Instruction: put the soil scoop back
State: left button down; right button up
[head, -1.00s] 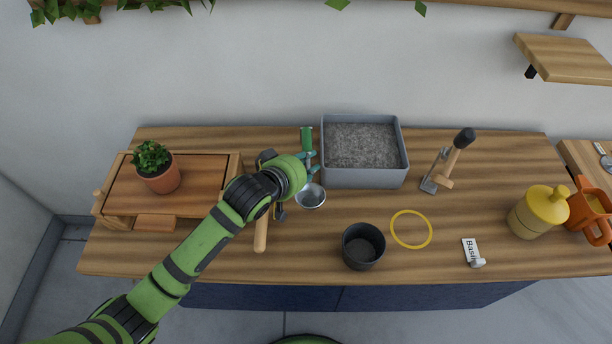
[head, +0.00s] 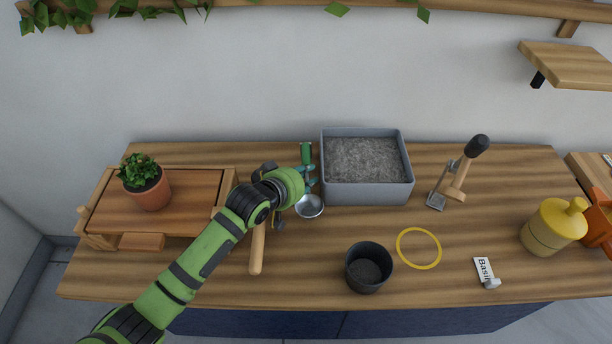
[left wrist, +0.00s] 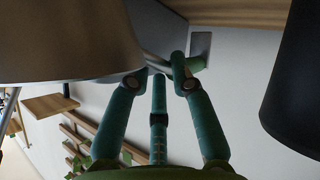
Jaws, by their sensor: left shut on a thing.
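The soil scoop (head: 309,206) has a round silver bowl and a green handle; it is at the bench's middle, just left of the soil tray. My left gripper (head: 308,180) is shut on its handle, with the handle's green end showing beyond the fingers. The bowl points toward the bench's front. In the left wrist view the teal fingers (left wrist: 158,80) close together, and a large metallic surface, likely the bowl, fills the upper left. Whether the scoop touches the bench I cannot tell. My right gripper is not in view.
The grey tray of soil (head: 408,188) stands right of the gripper. A dark pot (head: 368,268) and yellow ring (head: 419,262) lie in front. A wooden-handled tool (head: 257,248) lies left. A potted plant (head: 146,184) stands on a wooden stand at left. A hand tool (head: 460,178) stands right.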

aim_at(306, 179)
pick_arm(q)
jog(key=shift+f+b, duration=0.5)
jog(key=shift+f, duration=0.25)
jog(key=shift+f, duration=0.35)
jog(key=c, duration=1)
grip_release()
notch_tip(306, 179, up, 10)
